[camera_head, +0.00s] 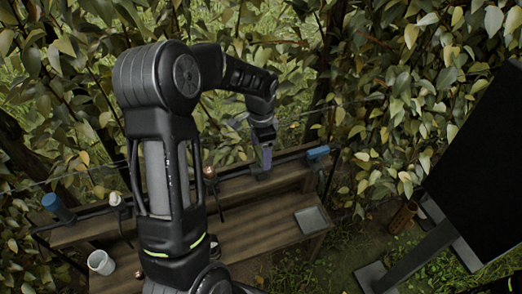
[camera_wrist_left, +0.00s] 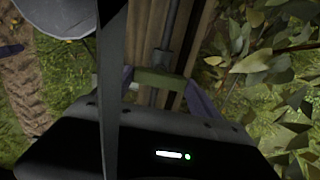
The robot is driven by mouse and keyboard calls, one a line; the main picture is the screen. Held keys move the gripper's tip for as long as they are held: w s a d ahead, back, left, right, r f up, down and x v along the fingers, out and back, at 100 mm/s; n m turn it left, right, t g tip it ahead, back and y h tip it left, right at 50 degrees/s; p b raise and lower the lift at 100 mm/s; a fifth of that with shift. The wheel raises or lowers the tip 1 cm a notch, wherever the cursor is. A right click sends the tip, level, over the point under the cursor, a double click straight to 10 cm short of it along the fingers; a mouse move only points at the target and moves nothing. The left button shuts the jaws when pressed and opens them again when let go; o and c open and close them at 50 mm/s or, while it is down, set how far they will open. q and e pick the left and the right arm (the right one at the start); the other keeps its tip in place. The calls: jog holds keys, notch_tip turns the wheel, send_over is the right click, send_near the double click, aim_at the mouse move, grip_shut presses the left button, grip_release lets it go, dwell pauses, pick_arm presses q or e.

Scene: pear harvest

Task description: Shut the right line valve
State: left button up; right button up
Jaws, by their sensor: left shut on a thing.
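My left gripper (camera_head: 265,157) reaches down to the dark pipe line along the back of the wooden bench, right of the middle. In the left wrist view its two purplish fingers (camera_wrist_left: 160,84) stand on either side of an olive-green valve handle (camera_wrist_left: 154,79) and are shut on it. The handle lies crosswise over the dark pipe (camera_wrist_left: 167,40). In the head view the right line valve's dark body (camera_head: 258,174) shows just under the fingertips, and its handle is mostly hidden by the gripper. My right gripper is in neither view.
Blue fittings sit at the line's left (camera_head: 56,207) and right (camera_head: 318,152) ends. A copper-topped fitting (camera_head: 209,172) stands left of the gripper. A grey tray (camera_head: 311,220) and a white cup (camera_head: 101,262) are on the bench. Foliage closes in behind; a black panel (camera_head: 482,165) stands right.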

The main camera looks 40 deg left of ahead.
pick_arm(q)
jog(key=o, duration=1.4)
jog(key=shift+r, duration=0.15)
notch_tip(320, 180, up, 8)
jog(key=shift+f+b, duration=0.2)
jog(key=shift+b, duration=0.1)
